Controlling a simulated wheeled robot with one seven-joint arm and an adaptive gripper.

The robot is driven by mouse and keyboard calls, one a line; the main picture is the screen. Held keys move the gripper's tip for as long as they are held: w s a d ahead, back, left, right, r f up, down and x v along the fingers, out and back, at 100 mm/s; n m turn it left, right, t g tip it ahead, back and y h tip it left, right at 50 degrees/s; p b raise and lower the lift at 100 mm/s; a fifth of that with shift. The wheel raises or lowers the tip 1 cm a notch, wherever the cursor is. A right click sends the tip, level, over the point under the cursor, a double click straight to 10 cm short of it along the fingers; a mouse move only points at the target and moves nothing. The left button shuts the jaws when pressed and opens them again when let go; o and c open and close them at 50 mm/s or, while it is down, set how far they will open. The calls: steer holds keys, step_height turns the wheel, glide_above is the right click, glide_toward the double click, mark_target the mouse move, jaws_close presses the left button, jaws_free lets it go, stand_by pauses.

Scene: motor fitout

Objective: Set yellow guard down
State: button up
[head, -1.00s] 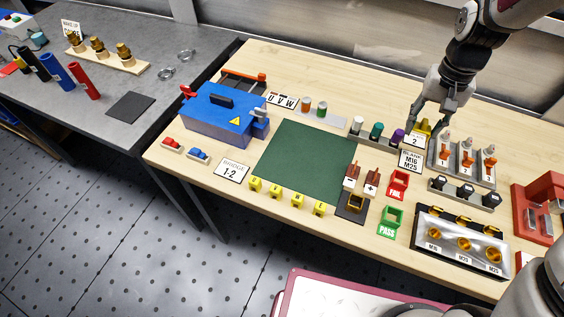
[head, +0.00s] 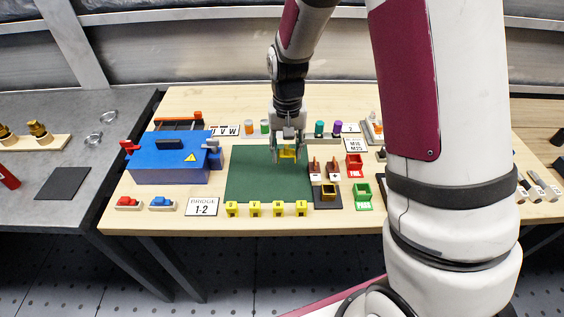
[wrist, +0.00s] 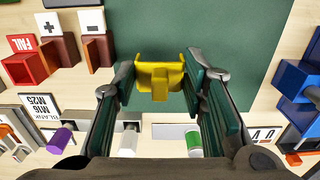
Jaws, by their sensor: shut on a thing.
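The yellow guard (wrist: 160,76) is between the fingers of my gripper (wrist: 163,80) in the wrist view, with the green mat (wrist: 215,25) behind it. In the head view, the guard (head: 287,152) is held by my gripper (head: 288,150) over the back right part of the green mat (head: 250,183). The gripper is shut on the guard. I cannot tell how high the guard is above the mat.
A blue box (head: 168,160) is at the left, and coloured cylinders (head: 337,127) stand behind. The mat's left part is clear.

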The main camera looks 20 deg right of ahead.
mark_target(287, 154)
steer(key=shift+d+f, duration=0.1)
steer(key=shift+f, duration=2)
steer(key=shift+f, duration=0.15)
steer(key=o, duration=0.8)
